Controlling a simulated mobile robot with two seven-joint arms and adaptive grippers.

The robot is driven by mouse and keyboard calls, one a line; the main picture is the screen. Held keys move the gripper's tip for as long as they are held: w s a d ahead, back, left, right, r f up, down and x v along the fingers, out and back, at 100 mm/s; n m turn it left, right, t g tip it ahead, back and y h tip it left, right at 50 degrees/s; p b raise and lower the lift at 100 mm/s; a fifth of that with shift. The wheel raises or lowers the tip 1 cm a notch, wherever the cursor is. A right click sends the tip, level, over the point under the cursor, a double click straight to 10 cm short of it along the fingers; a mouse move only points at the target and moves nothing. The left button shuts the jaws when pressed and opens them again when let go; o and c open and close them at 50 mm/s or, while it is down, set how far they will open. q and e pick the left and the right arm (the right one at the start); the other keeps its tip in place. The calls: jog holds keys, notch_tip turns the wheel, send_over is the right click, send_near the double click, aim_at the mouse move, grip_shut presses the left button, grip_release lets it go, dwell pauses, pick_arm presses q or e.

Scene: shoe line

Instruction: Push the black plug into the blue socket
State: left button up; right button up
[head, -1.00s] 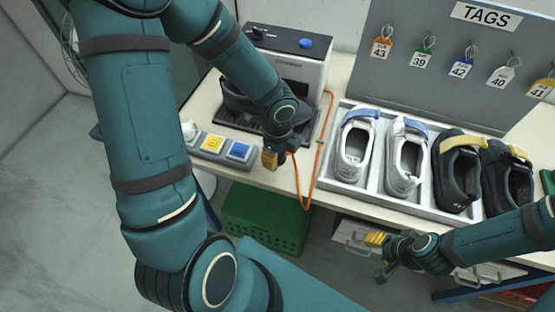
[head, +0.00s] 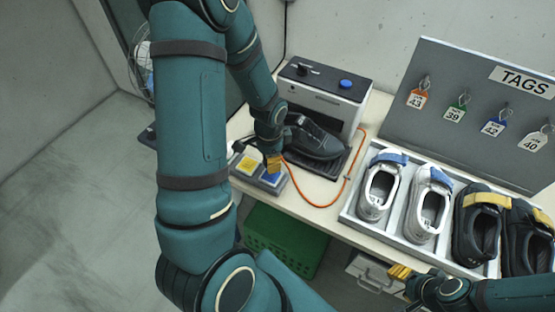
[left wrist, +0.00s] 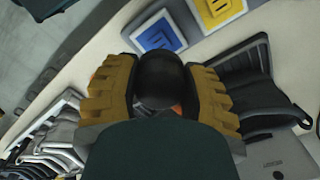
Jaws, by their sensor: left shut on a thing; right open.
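My left gripper (head: 273,163) is shut on the black plug (left wrist: 160,80), whose rounded dark end shows between the yellow fingers in the left wrist view. In the head view the fingers hide the plug. The blue socket (head: 272,180) lies just below those fingertips, partly covered by them. In the left wrist view the blue socket (left wrist: 160,33) shows beyond the plug, apart from it in the picture; I cannot tell the height between them. My right gripper (head: 400,271) is open and empty, low in front of the table edge by the shoe tray.
A yellow socket (head: 249,165) sits beside the blue one. An orange cable (head: 322,206) loops over the table edge. A press machine (head: 325,92) with a dark shoe (head: 318,138) stands behind. A shoe tray (head: 347,213) is at right, a green crate (head: 285,235) below.

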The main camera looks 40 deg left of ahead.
pick_arm(q)
jog(key=shift+f+b, duration=2)
jog(key=shift+f, duration=0.7)
jog(key=shift+f+b, duration=0.7)
jog(key=shift+b, duration=0.05)
dwell(0.6)
jog(key=o, duration=1.2)
notch_tip(320, 180, up, 12)
jog(key=shift+r, duration=0.1)
